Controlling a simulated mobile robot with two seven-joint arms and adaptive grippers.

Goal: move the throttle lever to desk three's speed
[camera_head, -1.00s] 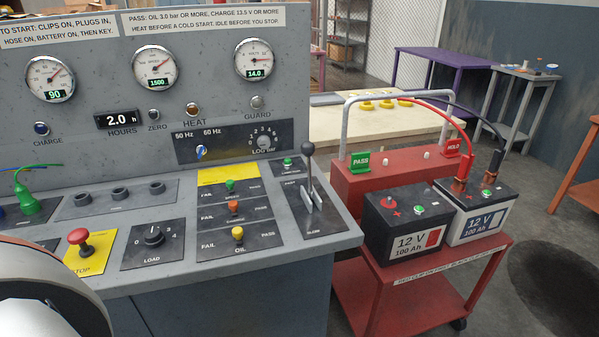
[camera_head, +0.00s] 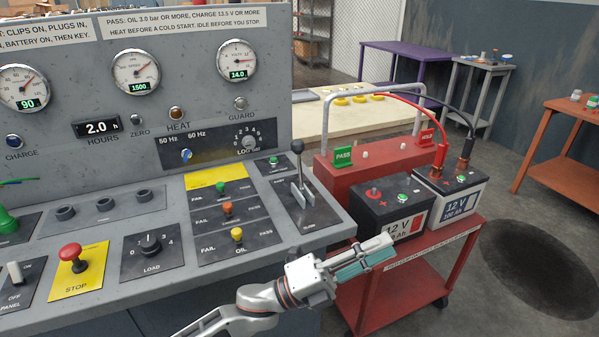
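The throttle lever (camera_head: 298,165) has a black ball knob on a metal shaft. It stands nearly upright in its slotted bracket on a dark plate (camera_head: 312,217) at the desk's right end. The middle speed gauge (camera_head: 136,72) reads 1500. The 50 Hz / 60 Hz selector (camera_head: 186,155) is on the upright panel; I cannot tell its setting. My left gripper (camera_head: 387,249) is in front of the desk's right corner, below and right of the lever and apart from it. Its teal-padded fingers point right; the view does not show whether they are apart. My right gripper is out of view.
A red trolley (camera_head: 440,262) with two 12 V batteries (camera_head: 390,207) stands close beyond my gripper. The red STOP button (camera_head: 70,252), load knob (camera_head: 150,243) and several coloured toggles (camera_head: 227,208) share the desk top. Space above the lever is clear.

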